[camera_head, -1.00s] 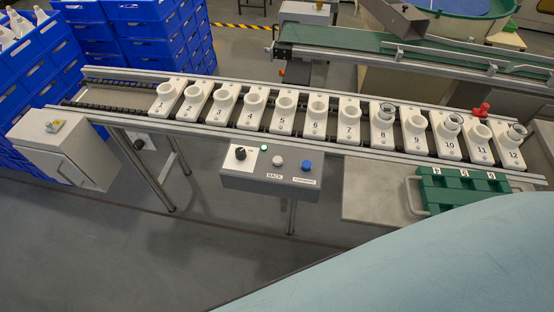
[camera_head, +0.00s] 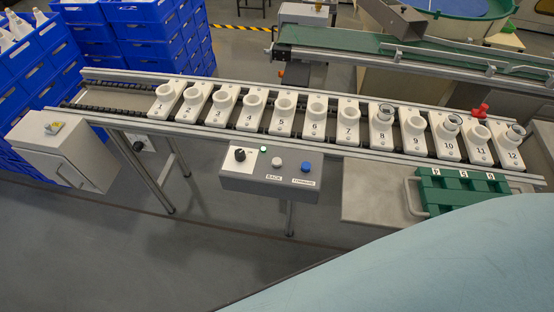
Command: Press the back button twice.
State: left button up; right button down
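The grey control box (camera_head: 268,180) hangs on the near side of the conveyor. The white back button (camera_head: 277,162) sits on its top, above the label BACK. A blue button (camera_head: 306,166) is to its right, above a second label. A black knob (camera_head: 240,154) and a lit green lamp (camera_head: 263,149) are to its left. Nothing touches the button. Neither of my grippers is in view.
The conveyor (camera_head: 130,99) carries white numbered holders (camera_head: 284,112), 1 to 12; holders 8, 10 and 12 hold clear bulbs. A green tray (camera_head: 460,190) lies on a grey shelf (camera_head: 372,193) at right. A pale blue surface covers the lower right. Floor below the box is clear.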

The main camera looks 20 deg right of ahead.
aim_at(276, 161)
jog(key=u, duration=1.1)
jog(key=i, duration=0.4)
jog(key=z, duration=1.7)
